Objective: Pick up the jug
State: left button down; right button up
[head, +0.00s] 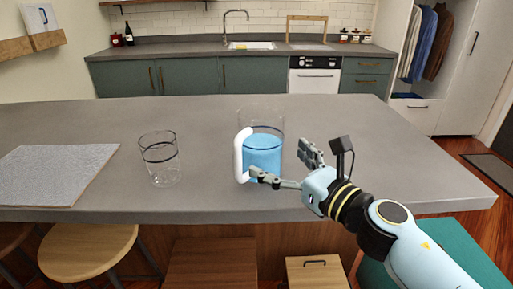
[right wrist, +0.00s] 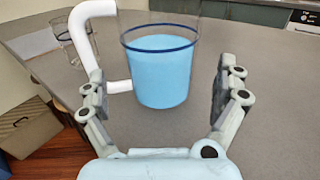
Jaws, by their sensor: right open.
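The jug (head: 263,155) is clear, with blue liquid in its lower part and a white handle (head: 239,156) on its left side. It stands upright on the grey counter. My right gripper (head: 281,165) is open close to the jug's near right side, with one finger low in front of it and the other to its right. In the right wrist view the jug (right wrist: 160,65) is ahead between the two open fingers (right wrist: 160,95), its handle (right wrist: 90,40) toward the left finger. I cannot tell whether a finger touches it. My left gripper is not in view.
An empty clear glass (head: 160,160) stands left of the jug. A grey speckled mat (head: 55,175) lies at the counter's left. The counter (head: 400,150) is clear at the right and behind the jug. Stools (head: 85,250) stand along the front edge.

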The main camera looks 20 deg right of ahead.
aim_at(263, 148)
jog(key=shift+w+a, duration=0.15)
jog(key=shift+w, duration=0.25)
jog(key=x, duration=0.4)
jog(key=shift+w+a, duration=0.15)
jog(key=shift+w, duration=0.15)
jog(key=shift+w+a, duration=0.1)
jog(key=shift+w, duration=0.2)
jog(key=shift+s, duration=0.1)
jog(key=shift+c, duration=0.4)
jog(key=c, duration=1.4)
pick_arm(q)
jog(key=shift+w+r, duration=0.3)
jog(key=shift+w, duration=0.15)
